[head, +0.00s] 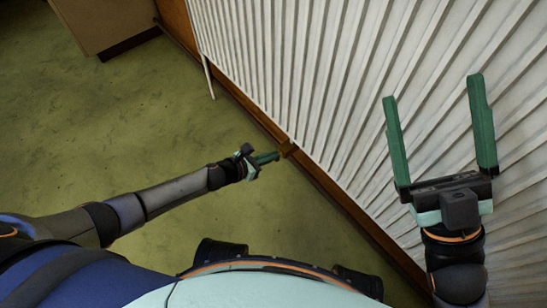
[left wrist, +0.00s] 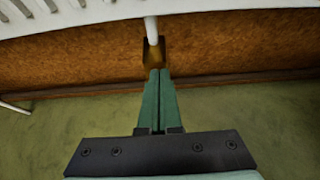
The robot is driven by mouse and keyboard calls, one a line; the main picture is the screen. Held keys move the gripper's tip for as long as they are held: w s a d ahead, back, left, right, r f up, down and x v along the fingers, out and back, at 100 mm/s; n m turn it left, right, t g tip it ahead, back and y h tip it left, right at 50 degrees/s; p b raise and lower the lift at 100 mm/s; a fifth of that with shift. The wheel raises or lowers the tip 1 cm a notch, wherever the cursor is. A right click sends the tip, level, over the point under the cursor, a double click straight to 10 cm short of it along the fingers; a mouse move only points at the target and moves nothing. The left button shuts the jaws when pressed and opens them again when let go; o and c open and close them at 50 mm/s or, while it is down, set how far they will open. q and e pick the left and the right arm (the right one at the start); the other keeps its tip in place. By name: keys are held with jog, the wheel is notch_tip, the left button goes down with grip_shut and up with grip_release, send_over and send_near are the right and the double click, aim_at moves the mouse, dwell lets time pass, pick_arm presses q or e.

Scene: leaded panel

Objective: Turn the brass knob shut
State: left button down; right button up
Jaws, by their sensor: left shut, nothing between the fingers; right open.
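The brass knob (head: 287,149) is small and sits low at the bottom edge of a white ribbed radiator. In the left wrist view the knob (left wrist: 153,55) is on a white pipe (left wrist: 151,28), straight beyond the fingertips. My left gripper (head: 277,156) is shut with its green fingers together and nothing between them. Its tips point at the knob and are at or very near it; I cannot tell whether they touch. The fingertips (left wrist: 159,72) cover the lower part of the knob in the left wrist view. My right gripper (head: 432,88) is open and empty, raised in front of the radiator.
The white radiator (head: 300,60) fills the upper right, above a brown wall strip (head: 345,202). Another white pipe (head: 208,78) runs down to the floor further along. A tan box-like piece (head: 100,22) stands at the upper left. The green floor (head: 110,120) between is clear.

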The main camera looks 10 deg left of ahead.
pick_arm(q)
jog(key=shift+r+p, duration=0.4)
jog(key=s+a, duration=0.3)
jog(key=s, duration=0.1)
jog(key=shift+s+a, duration=0.3)
jog(key=shift+s, duration=0.1)
pick_arm(e)
jog(key=shift+r, duration=0.45)
jog(key=shift+s, duration=0.1)
